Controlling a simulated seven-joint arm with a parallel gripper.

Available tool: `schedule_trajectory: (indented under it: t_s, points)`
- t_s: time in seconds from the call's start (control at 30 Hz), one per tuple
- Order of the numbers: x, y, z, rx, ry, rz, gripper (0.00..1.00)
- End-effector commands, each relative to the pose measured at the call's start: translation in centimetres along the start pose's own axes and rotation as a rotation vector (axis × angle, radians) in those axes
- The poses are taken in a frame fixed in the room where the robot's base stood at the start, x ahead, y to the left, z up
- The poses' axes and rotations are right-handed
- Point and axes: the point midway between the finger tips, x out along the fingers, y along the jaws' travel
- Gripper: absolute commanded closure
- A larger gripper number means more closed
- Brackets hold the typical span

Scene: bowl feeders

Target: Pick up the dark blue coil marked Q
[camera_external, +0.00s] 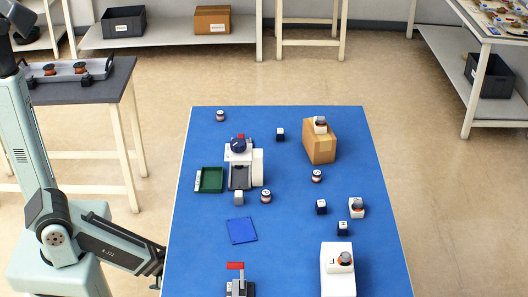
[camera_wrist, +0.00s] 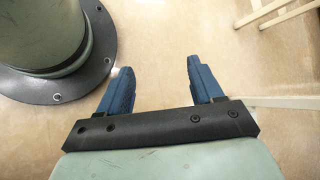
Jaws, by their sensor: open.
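Several small dark blue pieces with pale marked faces lie on the blue table (camera_external: 205,240): one toward the back (camera_external: 280,134), one right of centre (camera_external: 321,207), and one nearer the front (camera_external: 343,228). Their marks are too small to read, so I cannot tell which, if any, is the coil marked Q. Several brown-red spools with pale ends also stand there, such as one at the back left (camera_external: 220,115) and one in the middle (camera_external: 265,196). My gripper (camera_wrist: 160,66) is open and empty over bare floor, left of the table and apart from all pieces.
A cardboard box (camera_external: 320,142) and a white block (camera_external: 337,272) stand on the right. A flat blue plate (camera_external: 242,230) lies mid-table. A side table (camera_external: 85,85) stands left.

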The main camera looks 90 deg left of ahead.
Motion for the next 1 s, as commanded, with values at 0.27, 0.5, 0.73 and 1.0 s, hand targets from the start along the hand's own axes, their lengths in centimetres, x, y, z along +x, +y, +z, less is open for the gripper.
schedule_trajectory:
  t_s: [0.27, 0.5, 0.73, 1.0]
  points:
    - [2.1, -5.5, -2.6, -0.202, -0.03, 0.081, 0.34]
    - [3.5, -9.6, -5.2, -0.404, -0.04, 0.233, 0.34]
    - [5.1, -14.7, -7.0, -0.602, -0.043, 0.376, 0.34]
    - [7.6, -21.7, -8.1, -0.835, -0.04, 0.53, 0.34]
